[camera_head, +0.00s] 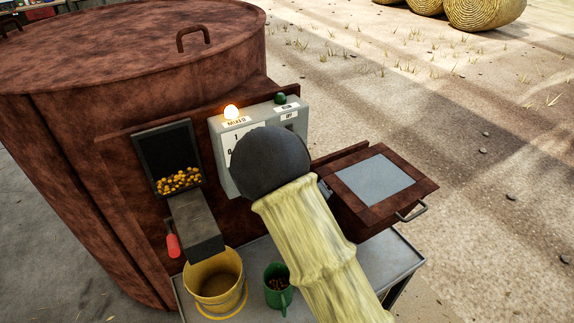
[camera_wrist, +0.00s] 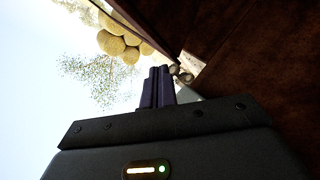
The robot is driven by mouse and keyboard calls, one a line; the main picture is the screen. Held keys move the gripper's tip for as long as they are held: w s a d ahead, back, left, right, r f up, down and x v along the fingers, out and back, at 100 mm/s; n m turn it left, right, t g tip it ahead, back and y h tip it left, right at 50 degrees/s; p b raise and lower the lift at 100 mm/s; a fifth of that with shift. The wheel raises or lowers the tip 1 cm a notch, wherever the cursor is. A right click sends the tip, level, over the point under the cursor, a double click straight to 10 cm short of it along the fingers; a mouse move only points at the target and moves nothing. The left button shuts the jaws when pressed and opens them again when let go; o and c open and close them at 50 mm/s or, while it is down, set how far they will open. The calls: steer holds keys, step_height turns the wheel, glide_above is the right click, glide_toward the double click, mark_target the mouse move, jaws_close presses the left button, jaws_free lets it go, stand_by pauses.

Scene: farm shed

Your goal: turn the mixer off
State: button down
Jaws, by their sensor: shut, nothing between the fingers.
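The mixer (camera_head: 190,75) is a large rust-red drum in the head view. A pale grey control panel (camera_head: 262,113) is on its side. A dark green round knob or lamp (camera_head: 280,98) stands at the panel's top right, above small labels. My arm's dark rounded part covers the panel's lower middle, so any switch there is hidden. My gripper's fingers do not show in the head view. In the wrist view my gripper (camera_wrist: 158,72) is shut and empty, beside the rust-brown metal; contact cannot be told.
A chute (camera_head: 196,222) with yellow kernels above it slopes to a yellow bucket (camera_head: 214,286). A green mug (camera_head: 277,285) stands on a grey table (camera_head: 398,262). A rust-brown box (camera_head: 426,188) with a handle juts out right of the panel. Open ground lies beyond.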

steer(key=s+a+r+n+t+h+b, duration=0.1)
steer(key=s+a+n+t, duration=0.3)
steer(key=a+t, duration=0.2)
steer(key=s+a+r+n+t+h+b, duration=0.1)
steer(key=s+a+n+t, duration=0.3)
steer(key=a, duration=0.4)
steer(key=shift+a+r+n+t+h, duration=0.25)
steer(key=shift+r+n+t+h, duration=0.15)
steer(key=shift+t, duration=0.5)
steer(key=shift+s, duration=0.1)
steer(key=shift+r, duration=0.1)
steer(key=s+d+p+x, duration=0.1)
steer(key=p+x, duration=0.3)
steer(key=x, duration=0.8)
steer(key=shift+w+d+r, duration=0.3)
steer(key=shift+d, duration=0.65)
